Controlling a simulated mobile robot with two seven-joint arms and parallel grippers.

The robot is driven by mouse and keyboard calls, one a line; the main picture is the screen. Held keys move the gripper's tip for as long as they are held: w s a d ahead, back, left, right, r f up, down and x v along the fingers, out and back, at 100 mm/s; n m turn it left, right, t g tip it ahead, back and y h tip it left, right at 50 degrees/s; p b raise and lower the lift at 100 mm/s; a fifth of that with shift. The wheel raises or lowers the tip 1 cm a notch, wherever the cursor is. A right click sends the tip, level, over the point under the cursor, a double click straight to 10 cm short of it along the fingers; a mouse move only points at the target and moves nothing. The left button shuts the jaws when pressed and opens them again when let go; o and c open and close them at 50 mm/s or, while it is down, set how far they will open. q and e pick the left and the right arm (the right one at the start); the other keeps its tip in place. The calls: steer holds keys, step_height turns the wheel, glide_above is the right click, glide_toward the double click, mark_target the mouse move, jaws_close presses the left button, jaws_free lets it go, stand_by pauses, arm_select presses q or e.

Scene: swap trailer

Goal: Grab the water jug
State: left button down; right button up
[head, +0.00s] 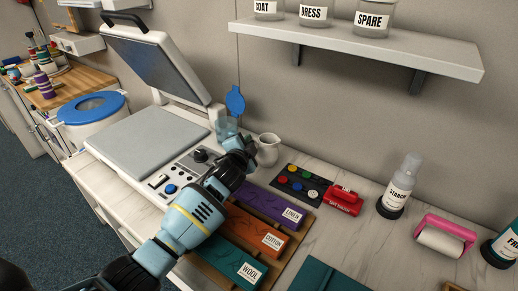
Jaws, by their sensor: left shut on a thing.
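The water jug appears to be the small cream-white pitcher (268,151) with a spout, upright on the counter behind the control panel. My left gripper (249,149) reaches it from the front left and is shut at the jug's left side. The fingers and the part of the jug they hold are largely hidden by the wrist. My right gripper is not in view.
The open heat press (140,145) is further left. A button panel (297,185), red block (342,200) and starch bottle (398,187) lie right. A shelf (400,50) hangs above.

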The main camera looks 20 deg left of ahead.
arm_select(q)
steer(key=shift+a, duration=0.1)
